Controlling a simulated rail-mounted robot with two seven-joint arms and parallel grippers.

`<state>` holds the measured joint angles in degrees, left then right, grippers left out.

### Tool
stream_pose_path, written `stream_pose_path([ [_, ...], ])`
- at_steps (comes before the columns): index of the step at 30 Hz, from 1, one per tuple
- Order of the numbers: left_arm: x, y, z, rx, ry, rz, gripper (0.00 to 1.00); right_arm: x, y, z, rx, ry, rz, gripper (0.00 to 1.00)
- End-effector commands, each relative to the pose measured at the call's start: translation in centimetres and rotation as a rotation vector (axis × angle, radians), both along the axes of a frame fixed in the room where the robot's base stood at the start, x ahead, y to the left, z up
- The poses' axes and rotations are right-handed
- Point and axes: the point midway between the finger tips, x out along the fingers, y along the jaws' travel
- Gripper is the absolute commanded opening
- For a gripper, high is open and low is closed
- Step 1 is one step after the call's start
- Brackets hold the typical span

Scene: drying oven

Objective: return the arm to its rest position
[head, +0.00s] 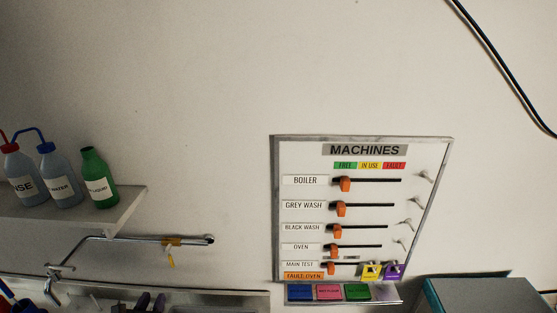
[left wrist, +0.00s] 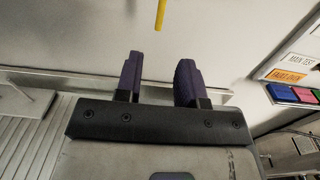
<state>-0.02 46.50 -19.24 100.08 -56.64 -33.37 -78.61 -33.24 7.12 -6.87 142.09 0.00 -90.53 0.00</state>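My left gripper (head: 151,303) shows only by its dark purple fingertips at the bottom edge of the head view, in front of the pale ledge below the tap. In the left wrist view the left gripper (left wrist: 159,82) has its two fingers apart, with nothing between them. A pale wall and ledge lie beyond the fingers. The rest of the left arm is out of the head view. My right gripper is in neither view.
A metal tap (head: 130,239) with a yellow hanging piece (head: 170,257) reaches out above the left gripper. A shelf (head: 122,208) with several bottles is at left. The MACHINES board (head: 400,210) hangs at right. A grey box (head: 485,295) stands at lower right.

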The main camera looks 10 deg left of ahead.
Motion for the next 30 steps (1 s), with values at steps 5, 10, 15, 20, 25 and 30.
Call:
stream_pose_path([
  [5, -0.1, 0.3, 0.1, -0.13, -0.033, 0.018, 0.36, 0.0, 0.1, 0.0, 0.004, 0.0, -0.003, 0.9],
  [10, -1.0, 3.0, 0.0, -0.53, -0.164, 0.202, 0.36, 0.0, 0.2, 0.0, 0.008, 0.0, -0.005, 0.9],
  [15, -3.0, 3.5, 1.1, -1.073, -0.358, 0.422, 0.36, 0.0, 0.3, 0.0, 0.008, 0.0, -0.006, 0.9],
  [20, -6.1, -0.6, 1.2, -1.649, -0.501, 0.673, 0.36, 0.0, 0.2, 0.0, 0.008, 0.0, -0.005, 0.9],
  [25, -12.4, -9.1, -1.6, -2.087, -0.405, 1.018, 0.36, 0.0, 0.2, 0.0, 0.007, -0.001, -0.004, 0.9],
  [30, -19.1, -16.7, -3.1, -2.317, -0.179, 1.247, 0.36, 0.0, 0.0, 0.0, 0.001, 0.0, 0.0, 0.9],
])
